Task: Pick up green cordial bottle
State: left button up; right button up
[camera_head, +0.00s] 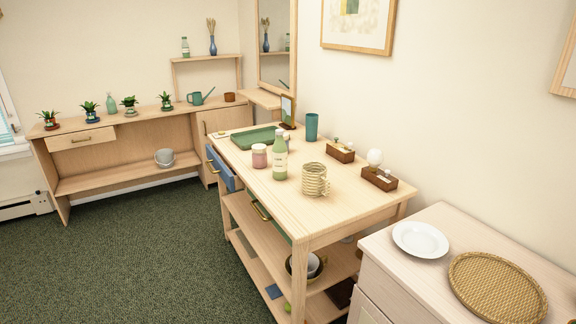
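The green cordial bottle (280,158) stands upright on the wooden table (262,204), near its middle. It is pale green with a narrow neck and a light label. A pink jar (259,156) stands close on its left, and a woven, ringed holder (314,179) stands in front of it to the right. Neither of my grippers is in view.
A green tray (249,138), teal cup (311,127) and two small brown boxes (340,152) are also on the table. Another bottle (185,47) stands on the back shelf. Green carpet (150,250) is open at left.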

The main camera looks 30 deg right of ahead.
aim_at(280, 151)
jog(key=i+j+z, duration=0.1)
jog(key=i+z, duration=0.3)
jog(key=i+j+z, duration=0.2)
jog(key=i+z, duration=0.2)
jog(key=i+j+z, duration=0.8)
